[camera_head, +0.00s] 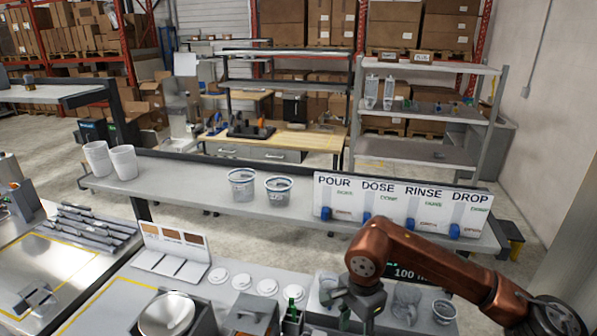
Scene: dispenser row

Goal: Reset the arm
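My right arm (430,262), copper-coloured, comes in from the right edge and bends down at its elbow over the near bench. My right gripper (350,303) is dark and hangs low at the bottom centre-right, above the bench. Its fingers are small and dark, so I cannot tell whether they are open or shut, and no held thing is clear. A display reading "100" (408,273) is partly hidden by the arm. My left gripper is not in view.
Clear containers (405,303) stand close right of the gripper. A green bottle (291,309) and a grey box (252,313) are to its left. The POUR, DOSE, RINSE, DROP panel (400,205) stands behind the arm. Two clear tubs (242,186) sit on the back shelf.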

